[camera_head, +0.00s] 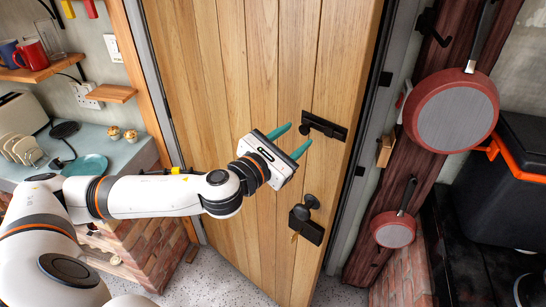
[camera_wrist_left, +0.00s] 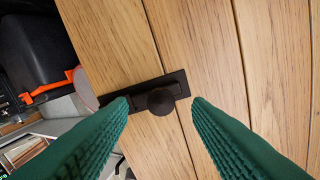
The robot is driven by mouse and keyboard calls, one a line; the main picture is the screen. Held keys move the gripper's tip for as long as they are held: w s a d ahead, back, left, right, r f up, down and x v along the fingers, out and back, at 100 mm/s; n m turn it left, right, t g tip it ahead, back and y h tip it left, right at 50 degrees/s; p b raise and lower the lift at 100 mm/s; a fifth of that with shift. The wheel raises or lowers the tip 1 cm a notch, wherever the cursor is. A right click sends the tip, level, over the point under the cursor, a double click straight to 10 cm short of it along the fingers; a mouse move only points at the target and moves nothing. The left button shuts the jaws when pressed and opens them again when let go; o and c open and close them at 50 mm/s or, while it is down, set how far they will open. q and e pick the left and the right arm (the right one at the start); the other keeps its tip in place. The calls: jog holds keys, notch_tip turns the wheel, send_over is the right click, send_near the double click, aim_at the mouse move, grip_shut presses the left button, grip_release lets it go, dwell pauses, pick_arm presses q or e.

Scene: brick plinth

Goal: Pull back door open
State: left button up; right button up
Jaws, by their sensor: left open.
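The plank door (camera_head: 225,60) stands in the middle of the head view, within its frame; I cannot tell whether it is fully closed. On its right side are a black upper latch plate (camera_head: 325,126) and, below it, a black lower knob (camera_head: 311,201) on a plate. My left gripper (camera_head: 296,140) is open, with its green fingers pointing at the door near the upper plate. In the left wrist view, a round dark knob (camera_wrist_left: 160,101) on a dark plate (camera_wrist_left: 177,83) shows between the two fingers, apart from both. My right gripper is out of view.
Red pans (camera_head: 450,110) hang on a dark post right of the door, with a black bin (camera_head: 510,180) beyond. A counter (camera_head: 125,155) with a teal plate (camera_head: 85,166) stands on the left, below shelves holding mugs (camera_head: 30,52). Speckled floor (camera_head: 230,275) shows below the door.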

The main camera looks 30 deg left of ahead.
pick_arm(q)
jog(key=s+a+p, duration=0.1)
jog(key=s+p, duration=0.3)
jog(key=s, duration=0.4)
jog(key=shift+a, duration=0.2)
jog(key=shift+s, duration=0.1)
